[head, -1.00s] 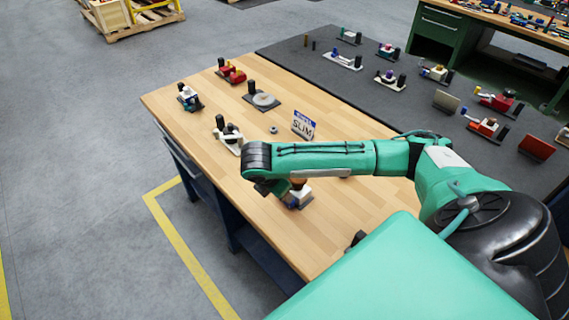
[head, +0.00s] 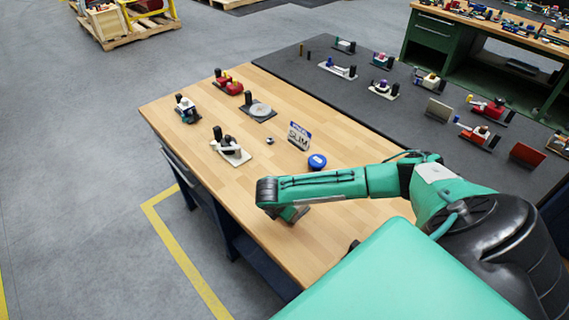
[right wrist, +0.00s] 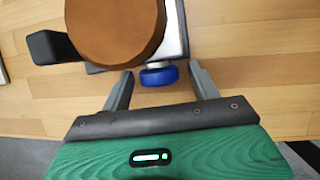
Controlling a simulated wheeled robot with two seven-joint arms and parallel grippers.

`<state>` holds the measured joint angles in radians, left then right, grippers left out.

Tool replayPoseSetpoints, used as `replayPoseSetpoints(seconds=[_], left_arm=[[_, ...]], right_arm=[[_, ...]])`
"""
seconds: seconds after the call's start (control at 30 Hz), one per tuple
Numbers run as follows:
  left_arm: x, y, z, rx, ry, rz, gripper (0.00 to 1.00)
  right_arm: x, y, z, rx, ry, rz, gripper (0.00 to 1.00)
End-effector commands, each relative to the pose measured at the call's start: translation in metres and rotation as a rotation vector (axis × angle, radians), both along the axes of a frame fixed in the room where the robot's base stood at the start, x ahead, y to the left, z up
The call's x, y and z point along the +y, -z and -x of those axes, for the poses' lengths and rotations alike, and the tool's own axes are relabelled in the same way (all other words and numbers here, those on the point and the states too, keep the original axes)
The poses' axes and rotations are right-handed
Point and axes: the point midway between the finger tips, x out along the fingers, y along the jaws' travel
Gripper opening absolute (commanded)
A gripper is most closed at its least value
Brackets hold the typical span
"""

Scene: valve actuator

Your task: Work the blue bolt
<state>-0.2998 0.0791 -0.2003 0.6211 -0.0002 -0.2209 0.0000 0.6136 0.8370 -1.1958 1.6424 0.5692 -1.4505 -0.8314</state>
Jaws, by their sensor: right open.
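The blue bolt (right wrist: 158,76) shows in the right wrist view as a short blue cap on a pale collar. It sticks out from a fixture with a silver-white plate (right wrist: 176,32) and a large brown round knob (right wrist: 115,25). My right gripper (right wrist: 160,72) is open, with one finger on each side of the bolt and a visible gap on both sides. In the head view my right arm hides the fixture and the bolt; only the dark end of the right gripper (head: 294,214) shows low over the table. My left gripper is out of view.
A black block (right wrist: 50,47) stands beside the brown knob. On the wooden table (head: 235,185) are a blue round piece (head: 317,161), a "SLIM" sign (head: 299,136), a white fixture (head: 231,150) and several other fixtures. The table's front left is bare.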

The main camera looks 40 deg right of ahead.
Motion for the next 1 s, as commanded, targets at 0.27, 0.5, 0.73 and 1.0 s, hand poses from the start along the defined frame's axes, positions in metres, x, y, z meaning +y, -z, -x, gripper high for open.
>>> replayPoseSetpoints(seconds=[0.27,0.5,0.73,1.0], left_arm=[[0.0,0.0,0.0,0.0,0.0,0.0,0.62],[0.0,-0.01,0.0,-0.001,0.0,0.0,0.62],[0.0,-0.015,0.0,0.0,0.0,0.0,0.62],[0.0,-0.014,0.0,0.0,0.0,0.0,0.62]], right_arm=[[0.0,0.0,0.0,0.0,0.0,0.0,0.18],[0.0,-0.003,-0.002,0.052,0.003,0.008,0.17],[0.0,-0.001,-0.002,0.124,0.002,0.018,0.17],[0.0,-0.001,-0.002,0.123,0.001,0.018,0.46]])
